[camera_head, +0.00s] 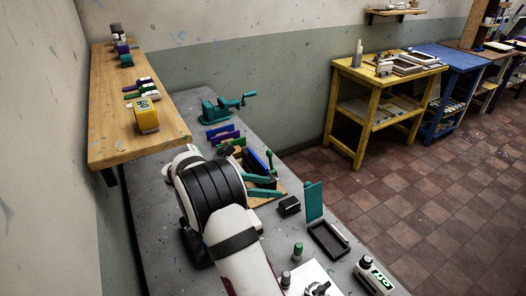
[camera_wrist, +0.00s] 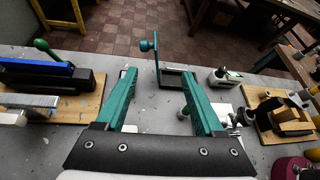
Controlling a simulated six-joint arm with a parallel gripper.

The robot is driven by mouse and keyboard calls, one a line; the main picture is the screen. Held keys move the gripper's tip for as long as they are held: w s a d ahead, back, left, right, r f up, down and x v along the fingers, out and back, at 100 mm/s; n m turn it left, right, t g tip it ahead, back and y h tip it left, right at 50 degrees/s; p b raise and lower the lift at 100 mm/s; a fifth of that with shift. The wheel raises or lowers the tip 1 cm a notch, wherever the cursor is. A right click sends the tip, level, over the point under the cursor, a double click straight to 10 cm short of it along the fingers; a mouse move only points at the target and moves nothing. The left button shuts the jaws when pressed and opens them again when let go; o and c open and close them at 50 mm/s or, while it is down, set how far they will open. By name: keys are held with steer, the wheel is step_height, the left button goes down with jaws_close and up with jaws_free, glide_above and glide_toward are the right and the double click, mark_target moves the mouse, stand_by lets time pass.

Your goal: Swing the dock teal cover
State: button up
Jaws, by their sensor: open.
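The dock is a dark shallow frame (camera_head: 328,240) on the grey bench, also seen beyond my fingers in the wrist view (camera_wrist: 172,79). Its teal cover (camera_head: 314,200) stands about upright at one edge of the frame. In the wrist view the cover (camera_wrist: 157,64) shows nearly edge-on, with a round teal knob (camera_wrist: 147,45) near its top. My gripper (camera_head: 279,187) has teal fingers and is open and empty, apart from the cover. In the wrist view the gripper (camera_wrist: 159,74) has its fingertips on either side of the view of the dock. The hinge itself is not clear.
A small black box (camera_head: 289,206) sits beside the dock. A wooden board with blue and black blocks (camera_wrist: 50,78) lies left in the wrist view. A teal vise (camera_head: 225,107) is farther back.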

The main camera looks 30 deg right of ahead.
mark_target(308, 183)
steer(key=d+f, duration=0.2)
steer(key=d, duration=0.3)
steer(key=d+f+n, duration=0.1)
steer(key=d+f, duration=0.1)
steer(key=d, duration=0.3)
steer(key=d+f+n+h, duration=0.1)
steer(key=d+f, duration=0.2)
steer(key=d, duration=0.2)
steer(key=shift+w+d+t, duration=0.15)
steer(key=shift+w+t, duration=0.15)
steer(key=shift+w, duration=0.1)
steer(key=c, duration=1)
jaws_close()
steer(key=shift+w, duration=0.15)
